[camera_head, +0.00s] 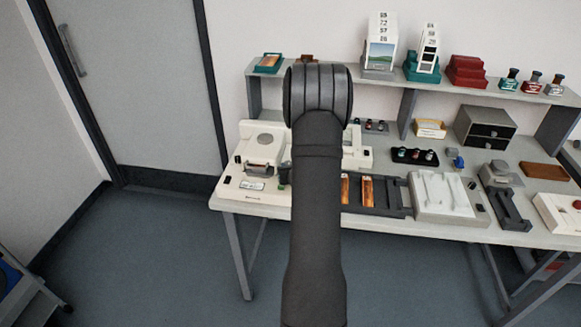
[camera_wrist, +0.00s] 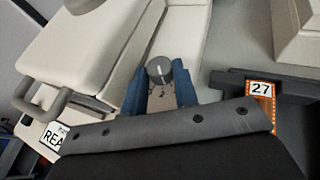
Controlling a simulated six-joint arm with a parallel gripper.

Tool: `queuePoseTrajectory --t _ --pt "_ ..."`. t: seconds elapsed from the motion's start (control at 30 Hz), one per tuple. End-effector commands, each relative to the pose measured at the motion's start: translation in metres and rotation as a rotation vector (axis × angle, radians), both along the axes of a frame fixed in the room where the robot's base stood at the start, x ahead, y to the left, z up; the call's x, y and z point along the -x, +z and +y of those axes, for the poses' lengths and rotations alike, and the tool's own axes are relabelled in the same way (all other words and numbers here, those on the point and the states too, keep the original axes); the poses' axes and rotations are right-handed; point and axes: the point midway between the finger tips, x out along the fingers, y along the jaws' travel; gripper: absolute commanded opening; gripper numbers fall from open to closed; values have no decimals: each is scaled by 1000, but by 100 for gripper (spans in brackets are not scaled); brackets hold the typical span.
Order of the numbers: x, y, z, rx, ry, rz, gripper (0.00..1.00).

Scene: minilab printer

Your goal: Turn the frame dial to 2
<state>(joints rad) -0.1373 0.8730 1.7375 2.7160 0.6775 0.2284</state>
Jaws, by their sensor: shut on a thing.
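The frame dial (camera_wrist: 159,70) is a small grey round knob with a pale pointer line, on the front of the cream printer (camera_wrist: 90,40). In the wrist view my gripper (camera_wrist: 161,88) has its two blue fingers on either side of the dial, shut on it. The numbers by the dial are too small to read, so its setting cannot be told. In the head view the printer (camera_head: 243,187) stands at the table's left end. My arm covers part of it, and the dial is largely hidden there.
A film strip marked 27 (camera_wrist: 262,92) lies in a dark holder right of the dial. A grey handle (camera_wrist: 45,100) and a label starting "REA" (camera_wrist: 54,140) are at the printer's left. A white tray (camera_head: 442,196) and a dark drawer box (camera_head: 485,129) stand further right.

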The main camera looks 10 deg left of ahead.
Motion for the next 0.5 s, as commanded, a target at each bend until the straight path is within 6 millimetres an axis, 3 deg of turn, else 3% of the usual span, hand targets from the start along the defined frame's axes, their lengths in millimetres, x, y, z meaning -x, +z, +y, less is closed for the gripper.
queuePoseTrajectory --t 0.3,0.33,0.37,0.5 --pt "-1 2 0 -1 -2 -4 4" --pt "-1 2 0 -1 -2 -4 31" --pt "-1 2 0 -1 -2 -4 36" --pt "0 1 0 -1 -2 -2 36"
